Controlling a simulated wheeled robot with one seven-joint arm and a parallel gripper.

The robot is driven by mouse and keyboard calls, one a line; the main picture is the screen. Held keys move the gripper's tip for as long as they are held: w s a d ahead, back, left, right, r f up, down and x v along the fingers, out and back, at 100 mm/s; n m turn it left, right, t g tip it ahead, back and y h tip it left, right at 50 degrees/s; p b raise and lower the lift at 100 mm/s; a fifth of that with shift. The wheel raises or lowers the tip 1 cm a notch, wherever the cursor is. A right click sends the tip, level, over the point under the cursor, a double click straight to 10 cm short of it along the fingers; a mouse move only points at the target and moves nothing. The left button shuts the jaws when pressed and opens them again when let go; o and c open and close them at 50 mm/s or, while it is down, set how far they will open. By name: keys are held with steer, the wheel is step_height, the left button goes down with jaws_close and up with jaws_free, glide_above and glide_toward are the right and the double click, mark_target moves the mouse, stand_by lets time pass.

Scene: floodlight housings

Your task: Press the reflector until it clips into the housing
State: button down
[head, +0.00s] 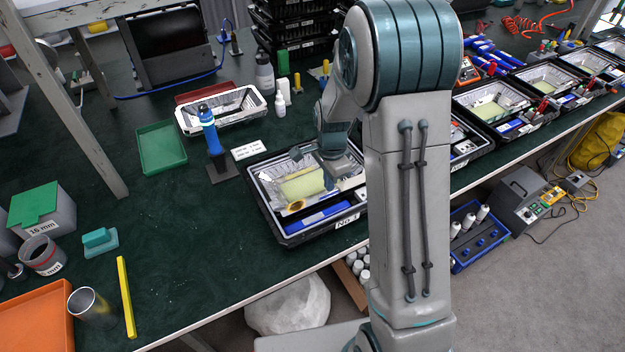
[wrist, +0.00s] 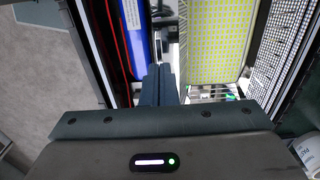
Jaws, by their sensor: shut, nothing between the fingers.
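A black tray labelled No 3 (head: 290,238) lies on the green bench top, with a silver dimpled reflector (head: 269,182) around a pale yellow LED panel (head: 302,187) in it. In the wrist view the LED panel (wrist: 213,40) is to the right of the fingers, and the dimpled reflector wall (wrist: 285,45) is beyond it. My gripper (head: 328,182) is shut and empty, low over the tray. In the wrist view my fingertips (wrist: 160,72) are together between the blue tool and the panel. I cannot tell whether they touch anything. My arm hides the tray's right side, and the housing's seating edges are unclear.
A blue tool (head: 318,217) lies in the tray's front compartment. A blue-and-black driver (head: 208,130) stands left of the tray. A silver-lined housing (head: 240,108) and a green tray (head: 161,147) are behind. More black trays (head: 500,103) line the right.

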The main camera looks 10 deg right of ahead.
steer(key=shift+s+f+b, duration=0.1)
steer(key=shift+f+b, duration=0.55)
steer(key=shift+f, duration=0.3)
stand_by(2.0)
steer(key=shift+r, duration=0.1)
steer(key=shift+r+p, duration=2.45)
steer(key=shift+r, duration=1.05)
steer(key=s+r+n+t, duration=0.3)
steer(key=s+r+n, duration=1.1)
steer(key=s, duration=0.7)
steer(key=shift+r, duration=1.1)
